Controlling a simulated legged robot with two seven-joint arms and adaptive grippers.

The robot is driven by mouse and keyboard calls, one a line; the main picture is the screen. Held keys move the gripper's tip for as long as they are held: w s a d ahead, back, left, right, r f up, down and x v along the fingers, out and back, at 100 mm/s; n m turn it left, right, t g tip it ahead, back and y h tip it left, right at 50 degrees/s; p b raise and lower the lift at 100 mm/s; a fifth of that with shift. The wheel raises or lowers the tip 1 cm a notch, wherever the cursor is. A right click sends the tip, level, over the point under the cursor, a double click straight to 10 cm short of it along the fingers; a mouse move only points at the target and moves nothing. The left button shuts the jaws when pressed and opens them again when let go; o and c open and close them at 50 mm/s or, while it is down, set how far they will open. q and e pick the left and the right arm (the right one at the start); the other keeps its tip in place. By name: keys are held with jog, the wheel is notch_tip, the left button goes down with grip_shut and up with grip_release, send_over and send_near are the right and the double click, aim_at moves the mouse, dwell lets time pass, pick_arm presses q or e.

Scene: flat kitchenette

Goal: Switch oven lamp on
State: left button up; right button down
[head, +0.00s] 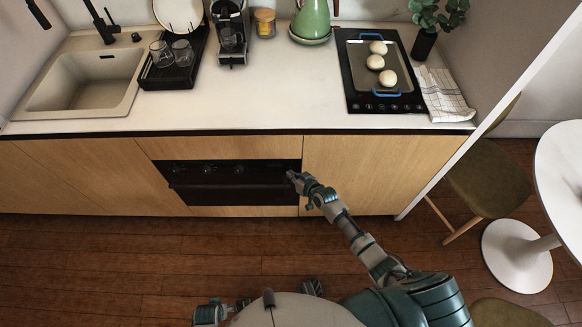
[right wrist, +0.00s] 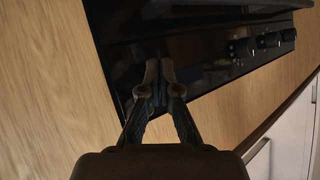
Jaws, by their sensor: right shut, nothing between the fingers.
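The black oven (head: 215,190) is set in the wooden cabinet front under the counter. Three knobs (head: 208,169) show along the left and middle of its top strip. My right gripper (head: 291,175) is shut and empty at the right end of this strip. In the right wrist view, the closed fingertips (right wrist: 160,72) are over the black panel, and the oven knobs (right wrist: 267,41) are off to the right. I cannot tell whether the tips touch the panel. Any lamp switch at the tips is hidden, and no lit lamp shows.
The counter (head: 270,95) edge runs above the oven. A hob (head: 355,90) with a blue-handled tray (head: 362,60) and a towel (head: 445,95) are at its right. A stool (head: 485,185) and white table (head: 562,170) stand at right. The wooden floor before the oven's left is clear.

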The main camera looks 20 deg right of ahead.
pick_arm(q)
jog(key=shift+r, duration=0.15)
pick_arm(e)
jog(key=shift+s, duration=0.15)
pick_arm(q)
jog(key=r+p, duration=0.2)
jog(key=w+r+p, duration=0.1)
jog(key=r, duration=0.1)
jog(key=shift+p, duration=0.4)
pick_arm(e)
jog(key=s, duration=0.2)
jog(key=s+a, duration=0.1)
jog(key=s, duration=0.2)
jog(key=shift+s+a, duration=0.3)
jog(key=shift+a, duration=0.05)
jog(key=shift+f, duration=0.1)
